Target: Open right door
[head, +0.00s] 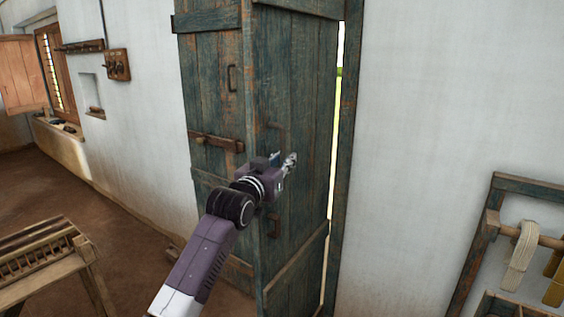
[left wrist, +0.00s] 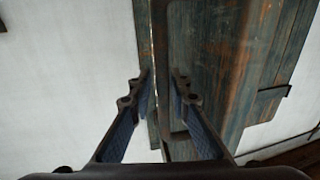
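The right door leaf (head: 315,130) is weathered blue-green planks. It stands at an angle to the left leaf (head: 214,95), with a bright gap along its right edge beside the frame. A dark pull handle (head: 281,129) on the right leaf is partly hidden behind my left gripper (head: 290,161). That gripper is in front of the right leaf at handle height. In the left wrist view, its two fingers (left wrist: 161,82) are apart, with door timber (left wrist: 225,75) beyond them. I cannot tell whether they touch the door. My right gripper is not in view.
A wooden bolt (head: 215,143) crosses the left leaf. A wooden loom-like frame (head: 45,255) stands at lower left. A rack with hanging yarn (head: 523,255) is at lower right. Bare floor (head: 125,235) lies left of the door.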

